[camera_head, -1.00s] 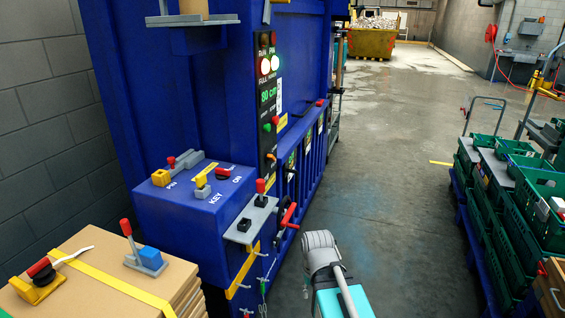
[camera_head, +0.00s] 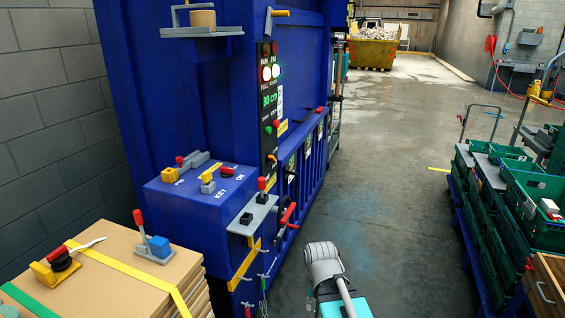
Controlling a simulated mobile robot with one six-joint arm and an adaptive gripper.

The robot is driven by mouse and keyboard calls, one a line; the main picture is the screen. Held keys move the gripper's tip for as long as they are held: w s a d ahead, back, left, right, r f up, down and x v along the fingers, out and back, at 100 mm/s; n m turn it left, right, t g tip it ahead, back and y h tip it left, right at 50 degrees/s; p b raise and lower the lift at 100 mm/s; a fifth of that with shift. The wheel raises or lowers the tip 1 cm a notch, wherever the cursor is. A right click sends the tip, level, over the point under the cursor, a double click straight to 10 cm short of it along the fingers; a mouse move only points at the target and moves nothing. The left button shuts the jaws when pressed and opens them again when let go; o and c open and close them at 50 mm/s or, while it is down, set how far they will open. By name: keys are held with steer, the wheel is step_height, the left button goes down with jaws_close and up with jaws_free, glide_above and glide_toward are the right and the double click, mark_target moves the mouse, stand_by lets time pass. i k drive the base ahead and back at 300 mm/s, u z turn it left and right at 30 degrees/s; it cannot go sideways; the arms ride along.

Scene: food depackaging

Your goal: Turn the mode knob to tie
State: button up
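The blue baler machine (camera_head: 150,90) stands left of centre with a narrow black control panel (camera_head: 270,143) on its front edge. A grey and teal part of my arm (camera_head: 325,270) shows at bottom centre, well below and right of the panel. My gripper is not in view.
Stacked cardboard (camera_head: 120,265) fills the lower left. Green crates (camera_head: 540,225) stand at right. The middle floor is clear.

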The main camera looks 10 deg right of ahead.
mark_target(270, 158)
steer(key=z, duration=0.5)
steer(key=k, duration=1.35)
steer(key=z, duration=0.5)
steer(key=i, duration=1.1)
steer(key=u, duration=0.55)
steer(key=i, duration=0.8)
steer(key=u, duration=0.45)
steer(key=i, duration=0.6)
steer(key=u, duration=0.3)
